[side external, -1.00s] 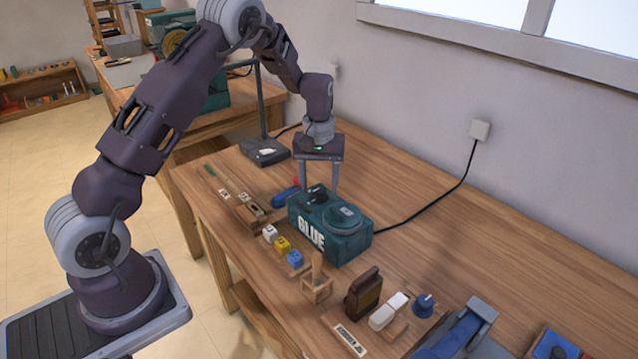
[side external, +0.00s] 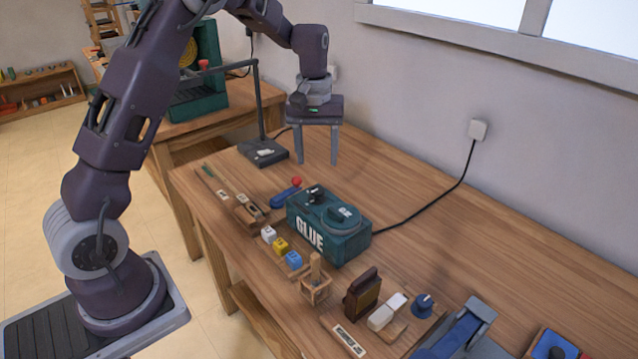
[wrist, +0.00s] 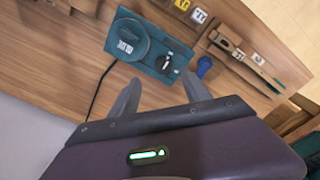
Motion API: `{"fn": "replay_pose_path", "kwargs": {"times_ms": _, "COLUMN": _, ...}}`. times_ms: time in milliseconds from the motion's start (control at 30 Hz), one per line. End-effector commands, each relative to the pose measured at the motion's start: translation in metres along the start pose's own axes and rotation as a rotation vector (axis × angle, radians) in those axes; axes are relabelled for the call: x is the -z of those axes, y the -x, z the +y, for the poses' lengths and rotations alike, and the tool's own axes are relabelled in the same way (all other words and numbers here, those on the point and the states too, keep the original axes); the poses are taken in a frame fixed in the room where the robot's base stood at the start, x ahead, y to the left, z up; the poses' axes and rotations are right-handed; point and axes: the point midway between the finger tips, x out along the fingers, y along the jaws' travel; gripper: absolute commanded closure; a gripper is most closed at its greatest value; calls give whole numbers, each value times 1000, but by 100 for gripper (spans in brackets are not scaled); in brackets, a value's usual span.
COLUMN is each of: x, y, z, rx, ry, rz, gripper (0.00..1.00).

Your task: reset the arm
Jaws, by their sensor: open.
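My gripper (side external: 317,162) hangs above the back of the wooden workbench, fingers pointing down, apart and with nothing between them. It is behind and above the green glue machine (side external: 330,226), clear of it. In the wrist view my gripper (wrist: 158,88) shows two spread fingers, with the glue machine (wrist: 140,58) beyond them on the bench. My arm is raised and bent over the bench's left end.
The workbench (side external: 480,255) carries white, yellow and blue blocks (side external: 281,244), a wooden holder (side external: 316,283), a brown block (side external: 362,294) and a blue clamp-like tool (side external: 455,335). A dark lamp stand (side external: 264,152) rises left of my gripper. A cord runs to the wall outlet (side external: 478,129).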

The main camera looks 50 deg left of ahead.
Motion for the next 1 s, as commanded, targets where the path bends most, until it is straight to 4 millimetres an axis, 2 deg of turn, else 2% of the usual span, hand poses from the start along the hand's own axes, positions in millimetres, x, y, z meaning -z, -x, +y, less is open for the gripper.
{"fn": "replay_pose_path", "kwargs": {"times_ms": 33, "x": -17, "y": 29, "z": 2, "rx": -33, "ry": -40, "rz": 24, "gripper": 44}}
{"fn": "replay_pose_path", "kwargs": {"times_ms": 67, "x": -31, "y": 47, "z": 2, "rx": -54, "ry": -73, "rz": 39, "gripper": 44}}
{"fn": "replay_pose_path", "kwargs": {"times_ms": 100, "x": -54, "y": 72, "z": 0, "rx": -81, "ry": -124, "rz": 62, "gripper": 44}}
{"fn": "replay_pose_path", "kwargs": {"times_ms": 167, "x": -90, "y": 103, "z": -7, "rx": -117, "ry": -210, "rz": 101, "gripper": 44}}
{"fn": "replay_pose_path", "kwargs": {"times_ms": 233, "x": -136, "y": 132, "z": -20, "rx": -151, "ry": -317, "rz": 155, "gripper": 44}}
{"fn": "replay_pose_path", "kwargs": {"times_ms": 300, "x": -183, "y": 150, "z": -38, "rx": -175, "ry": -430, "rz": 218, "gripper": 44}}
{"fn": "replay_pose_path", "kwargs": {"times_ms": 400, "x": -239, "y": 156, "z": -67, "rx": -185, "ry": -575, "rz": 310, "gripper": 44}}
{"fn": "replay_pose_path", "kwargs": {"times_ms": 500, "x": -274, "y": 149, "z": -90, "rx": -179, "ry": -677, "rz": 384, "gripper": 44}}
{"fn": "replay_pose_path", "kwargs": {"times_ms": 600, "x": -291, "y": 140, "z": -104, "rx": -169, "ry": -733, "rz": 426, "gripper": 44}}
{"fn": "replay_pose_path", "kwargs": {"times_ms": 667, "x": -295, "y": 138, "z": -107, "rx": -166, "ry": -747, "rz": 438, "gripper": 44}}
{"fn": "replay_pose_path", "kwargs": {"times_ms": 1000, "x": -296, "y": 137, "z": -108, "rx": -165, "ry": -752, "rz": 440, "gripper": 44}}
